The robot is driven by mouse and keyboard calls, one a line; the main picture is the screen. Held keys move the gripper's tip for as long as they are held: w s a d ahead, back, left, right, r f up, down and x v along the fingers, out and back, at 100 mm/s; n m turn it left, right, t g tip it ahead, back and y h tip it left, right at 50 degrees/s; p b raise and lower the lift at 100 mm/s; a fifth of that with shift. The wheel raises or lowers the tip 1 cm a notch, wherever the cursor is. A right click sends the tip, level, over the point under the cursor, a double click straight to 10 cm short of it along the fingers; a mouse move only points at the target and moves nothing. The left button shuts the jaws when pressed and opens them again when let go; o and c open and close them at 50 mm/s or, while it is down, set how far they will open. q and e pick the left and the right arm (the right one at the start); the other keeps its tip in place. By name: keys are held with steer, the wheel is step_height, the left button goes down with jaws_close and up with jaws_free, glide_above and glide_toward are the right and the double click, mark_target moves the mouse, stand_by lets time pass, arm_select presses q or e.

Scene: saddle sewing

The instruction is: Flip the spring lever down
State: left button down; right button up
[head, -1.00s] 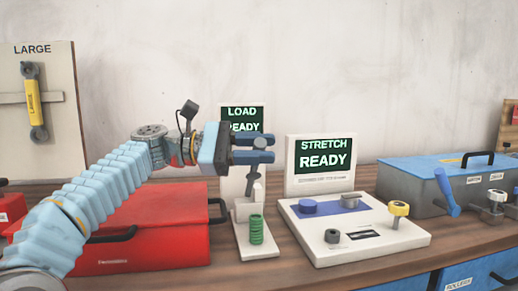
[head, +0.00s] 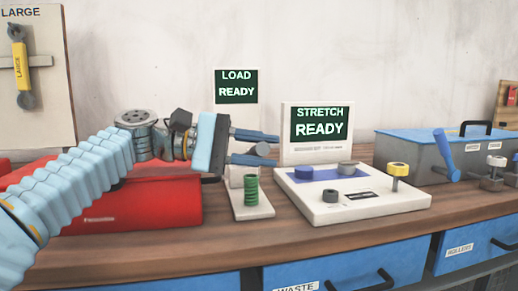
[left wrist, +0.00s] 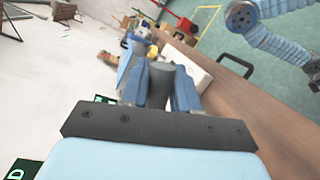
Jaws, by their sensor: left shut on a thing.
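The spring stand (head: 262,213) is a small pale base holding a green coil spring (head: 251,190) upright, in front of the LOAD READY screen (head: 236,86). The lever's grey round end (head: 261,149) shows between the fingers of my left gripper (head: 257,148), just above the spring. My left gripper is shut on it, pointing right. In the left wrist view the grey lever end (left wrist: 160,88) sits between both fingers. The lever's stem is mostly hidden behind the lower finger.
A red toolbox (head: 130,208) lies left of the stand, under my left arm. The white STRETCH READY station (head: 370,207) with knobs stands close to the right. A grey-blue box (head: 405,158) is further right. Blue drawers (head: 400,265) are below the table edge.

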arm_select(q)
steer(key=c, duration=0.9)
jaws_free()
steer(key=shift+c, duration=0.2)
steer(key=a, duration=0.4)
steer(key=a+r+p, duration=0.1)
steer(key=a, duration=0.4)
steer(key=s+a, duration=0.1)
steer(key=a, duration=0.3)
steer(key=shift+a+r, duration=0.35)
steer(key=shift+r, duration=0.05)
